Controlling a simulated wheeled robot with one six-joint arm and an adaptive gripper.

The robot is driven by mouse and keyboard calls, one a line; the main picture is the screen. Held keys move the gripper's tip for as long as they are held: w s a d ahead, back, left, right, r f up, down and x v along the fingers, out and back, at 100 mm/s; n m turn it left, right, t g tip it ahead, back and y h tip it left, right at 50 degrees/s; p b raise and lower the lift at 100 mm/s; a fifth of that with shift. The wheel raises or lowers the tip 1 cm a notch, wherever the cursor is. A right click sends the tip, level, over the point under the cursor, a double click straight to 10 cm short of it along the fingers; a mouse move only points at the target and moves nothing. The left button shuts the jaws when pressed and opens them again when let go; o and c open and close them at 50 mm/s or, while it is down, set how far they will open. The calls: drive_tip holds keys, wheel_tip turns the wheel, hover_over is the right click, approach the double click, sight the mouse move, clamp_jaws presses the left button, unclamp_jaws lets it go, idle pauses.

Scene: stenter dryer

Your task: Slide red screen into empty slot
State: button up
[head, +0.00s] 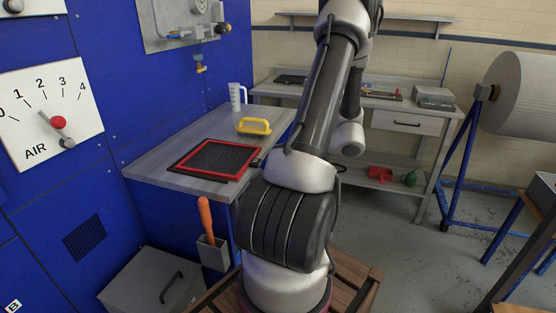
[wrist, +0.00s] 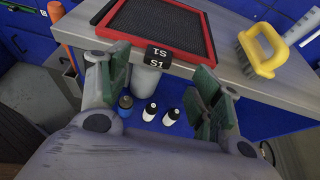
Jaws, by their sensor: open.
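The red screen (head: 210,159), a red frame with dark mesh, lies flat on the grey bench near its front edge. In the wrist view the red screen (wrist: 208,45) shows at the top, with a black tab (wrist: 158,57) marked S1 on its near edge. My gripper (wrist: 165,88) is open. Its green-padded fingers stand left and right of the tab in the picture, with nothing visibly held; whether they touch the tab I cannot tell. In the head view my arm hides the gripper. I cannot make out an empty slot in either view.
A yellow-handled brush (head: 254,126) and a clear jug (head: 236,96) stand on the bench (head: 150,166) behind the screen. The blue machine wall (head: 100,110) borders it on the left. Several bottles (wrist: 150,110) show below the bench edge. An orange-handled tool (head: 205,216) sits in a holder at the front.

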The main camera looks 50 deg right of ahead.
sight(257, 161)
drive_tip(key=x, duration=0.7)
drive_tip(key=shift+w+a+f, duration=0.1)
drive_tip(key=shift+w+f, duration=0.1)
drive_tip(key=shift+w, duration=0.1)
drive_tip(key=c, duration=1.2)
drive_tip(key=shift+s, duration=0.15)
drive_tip(key=shift+s+d, duration=0.35)
drive_tip(key=shift+s, duration=0.45)
drive_tip(key=shift+s+d, duration=0.35)
drive_tip(key=shift+s, duration=0.4)
drive_tip(key=shift+s+d, duration=0.4)
drive_tip(key=shift+s, duration=0.4)
